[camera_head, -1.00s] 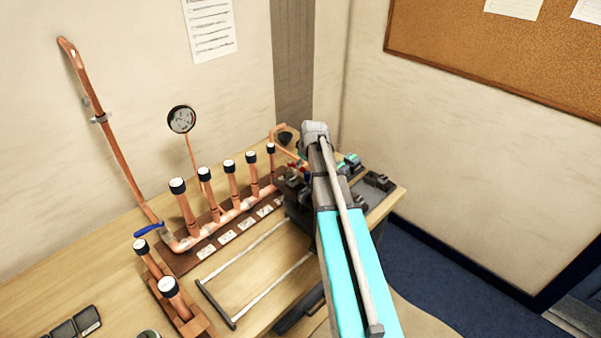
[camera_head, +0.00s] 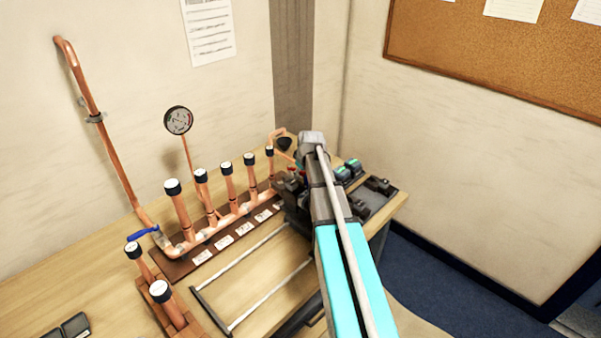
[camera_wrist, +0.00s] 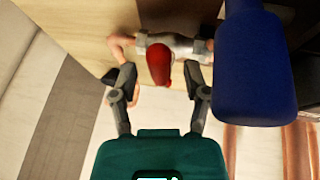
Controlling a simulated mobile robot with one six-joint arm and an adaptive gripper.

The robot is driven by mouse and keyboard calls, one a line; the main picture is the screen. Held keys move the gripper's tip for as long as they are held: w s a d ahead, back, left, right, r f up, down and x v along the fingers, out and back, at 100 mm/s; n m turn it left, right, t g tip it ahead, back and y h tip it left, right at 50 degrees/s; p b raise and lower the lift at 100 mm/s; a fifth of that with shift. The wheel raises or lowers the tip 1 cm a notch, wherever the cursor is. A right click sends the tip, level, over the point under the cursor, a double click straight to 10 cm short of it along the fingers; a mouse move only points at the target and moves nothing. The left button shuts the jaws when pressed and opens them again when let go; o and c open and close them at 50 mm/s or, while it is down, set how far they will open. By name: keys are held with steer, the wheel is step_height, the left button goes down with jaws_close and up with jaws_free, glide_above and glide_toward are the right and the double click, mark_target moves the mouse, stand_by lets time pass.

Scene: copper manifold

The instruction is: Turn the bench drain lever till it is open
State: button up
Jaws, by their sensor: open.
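The red lever (camera_wrist: 159,64) shows in the wrist view, set on a metal valve body (camera_wrist: 175,44) on a copper line. I take it to be the bench drain lever. My gripper (camera_wrist: 158,78) is open, with one finger on each side of the red handle. I see gaps beside the handle and no clear contact. In the head view only a small bit of red (camera_head: 291,169) shows at the right end of the copper manifold (camera_head: 215,222). My arm and wrist hide most of that spot.
Several capped copper risers (camera_head: 227,180) line the manifold. A blue lever (camera_head: 142,233) sits at its left end. A gauge (camera_head: 178,121) rises behind. A dark tray (camera_head: 374,194) lies right of my arm.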

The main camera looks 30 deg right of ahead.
jaws_close()
steer(key=shift+a, duration=0.15)
